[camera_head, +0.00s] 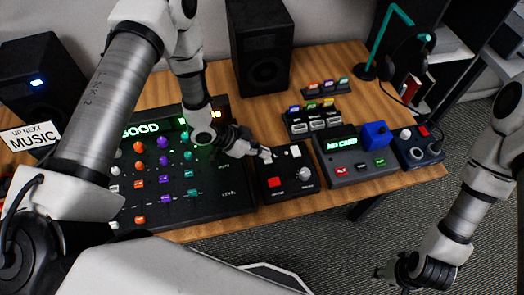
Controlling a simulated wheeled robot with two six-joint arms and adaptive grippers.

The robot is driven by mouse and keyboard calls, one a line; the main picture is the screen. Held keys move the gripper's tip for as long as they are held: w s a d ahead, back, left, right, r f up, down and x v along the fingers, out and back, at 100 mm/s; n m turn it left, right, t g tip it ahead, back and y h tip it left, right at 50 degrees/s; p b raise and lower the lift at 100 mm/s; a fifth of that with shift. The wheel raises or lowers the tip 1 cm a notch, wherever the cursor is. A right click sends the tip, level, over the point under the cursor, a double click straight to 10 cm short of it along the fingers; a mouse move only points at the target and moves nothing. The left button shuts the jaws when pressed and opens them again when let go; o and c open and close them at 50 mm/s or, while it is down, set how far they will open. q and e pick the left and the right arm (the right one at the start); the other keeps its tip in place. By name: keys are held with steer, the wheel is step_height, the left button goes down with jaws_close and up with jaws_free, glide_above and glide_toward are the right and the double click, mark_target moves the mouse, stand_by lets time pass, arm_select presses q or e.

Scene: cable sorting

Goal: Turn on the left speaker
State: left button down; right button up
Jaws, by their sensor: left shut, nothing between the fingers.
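The left speaker (48,103) is a black box at the far left of the table, with a small blue light lit on it. A second black speaker (262,45) stands at the back middle, and I see no light on it. A small black control box (277,169) carries a red button, a grey knob and white switches. My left gripper (265,155) is shut and empty, with its tips at the upper left of this control box; I cannot tell whether they touch it. My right gripper (380,274) hangs low at the right, away from the table; its fingers are too dark to read.
A large mixer (228,196) with coloured knobs lies left of the control box, partly behind my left arm. A "NO CARD" device (347,172), card racks (312,125) and a headphone stand (365,72) are at the right. A "MUSIC" sign (33,137) stands at the left.

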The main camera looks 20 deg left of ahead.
mark_target(256, 162)
arm_select(q)
step_height(256, 162, up, 5)
steer(key=p, duration=0.3)
steer(key=shift+s+f, duration=0.15)
steer(key=shift+s+a+r+b, duration=0.45)
steer(key=shift+s+a+b, duration=0.2)
steer(key=s+v, duration=0.1)
steer(key=v, duration=0.6)
steer(key=shift+s+d+r+b, duration=0.15)
steer(key=shift+s+d+b, duration=0.05)
steer(key=shift+d+b, duration=0.1)
arm_select(e)
steer(key=shift+s+a+r, duration=0.25)
steer(key=shift+s+r, duration=0.15)
steer(key=shift+r, duration=0.35)
arm_select(q)
steer(key=shift+w, duration=0.1)
